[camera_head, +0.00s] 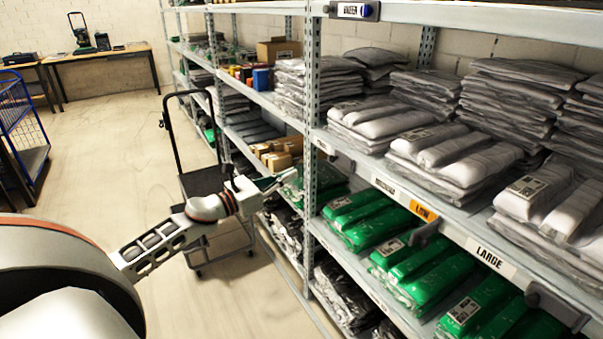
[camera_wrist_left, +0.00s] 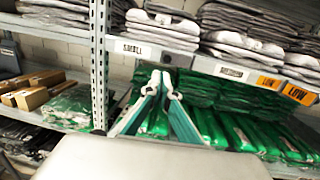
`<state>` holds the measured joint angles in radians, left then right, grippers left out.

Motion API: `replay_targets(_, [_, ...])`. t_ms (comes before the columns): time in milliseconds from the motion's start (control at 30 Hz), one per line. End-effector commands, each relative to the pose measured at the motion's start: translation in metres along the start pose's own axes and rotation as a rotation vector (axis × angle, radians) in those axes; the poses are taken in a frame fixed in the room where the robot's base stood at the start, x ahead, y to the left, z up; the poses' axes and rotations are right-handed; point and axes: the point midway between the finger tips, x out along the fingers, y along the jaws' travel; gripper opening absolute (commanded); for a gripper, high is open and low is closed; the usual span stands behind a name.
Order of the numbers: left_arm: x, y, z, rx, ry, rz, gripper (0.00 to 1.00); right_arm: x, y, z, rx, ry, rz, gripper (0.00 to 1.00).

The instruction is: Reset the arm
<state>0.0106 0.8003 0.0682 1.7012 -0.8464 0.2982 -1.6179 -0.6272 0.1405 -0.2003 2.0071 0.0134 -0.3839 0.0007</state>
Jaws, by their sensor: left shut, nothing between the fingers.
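My left arm comes in from the left in the head view. Its gripper (camera_head: 277,182) is close to the shelf upright, with the fingers toward the shelving. In the left wrist view the gripper (camera_wrist_left: 162,82) has its two teal fingers drawn together at the tips, with nothing between them. Behind the fingers are green plastic-wrapped garments (camera_wrist_left: 205,125) on a lower shelf. The gripper looks apart from them, though the depth is hard to judge. My right gripper is in neither view.
Metal shelving (camera_head: 312,110) runs along the right, with grey packs (camera_head: 455,165) above green packs (camera_head: 420,265). A cart (camera_head: 205,182) stands behind my left arm. A workbench (camera_head: 105,68) and a blue wire cage (camera_head: 20,120) are farther left. The floor between is clear.

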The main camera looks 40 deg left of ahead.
Motion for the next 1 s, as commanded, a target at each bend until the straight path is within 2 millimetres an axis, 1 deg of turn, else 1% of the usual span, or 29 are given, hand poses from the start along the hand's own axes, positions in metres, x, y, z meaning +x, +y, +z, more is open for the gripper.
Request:
replay_targets(33, [-0.007,0.001,-0.003,0.000,0.004,0.000,0.00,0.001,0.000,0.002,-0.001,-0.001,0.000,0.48])
replay_targets(100, [-0.015,0.001,-0.002,-0.001,0.002,0.001,0.00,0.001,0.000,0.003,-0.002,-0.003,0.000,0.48])
replay_targets(233, [-0.024,0.002,-0.001,0.000,0.001,0.000,0.00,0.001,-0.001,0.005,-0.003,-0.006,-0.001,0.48])
replay_targets(533, [-0.027,0.003,0.000,-0.001,0.000,0.000,0.00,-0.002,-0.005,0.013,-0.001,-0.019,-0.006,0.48])
replay_targets(633, [-0.030,-0.003,-0.009,-0.062,0.005,0.008,0.00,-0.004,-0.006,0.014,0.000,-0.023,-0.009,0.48])
replay_targets(667, [-0.032,-0.006,-0.016,-0.108,0.009,0.014,0.00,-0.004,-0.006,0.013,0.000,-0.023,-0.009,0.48])
replay_targets(767, [-0.043,-0.028,-0.052,-0.362,0.028,0.050,0.00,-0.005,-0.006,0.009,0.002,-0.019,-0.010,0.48])
replay_targets(800, [-0.049,-0.041,-0.071,-0.503,0.038,0.074,0.00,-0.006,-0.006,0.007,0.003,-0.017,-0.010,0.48])
replay_targets(867, [-0.062,-0.062,-0.103,-0.740,0.054,0.122,0.00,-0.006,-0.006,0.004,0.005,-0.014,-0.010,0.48])
replay_targets(900, [-0.072,-0.077,-0.123,-0.906,0.063,0.160,0.00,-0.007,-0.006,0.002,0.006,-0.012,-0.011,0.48])
replay_targets(967, [-0.087,-0.102,-0.153,-1.144,0.076,0.223,0.00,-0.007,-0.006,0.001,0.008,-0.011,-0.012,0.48])
replay_targets(1000, [-0.098,-0.119,-0.172,-1.301,0.083,0.268,0.00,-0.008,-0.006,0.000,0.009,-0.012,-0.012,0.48])
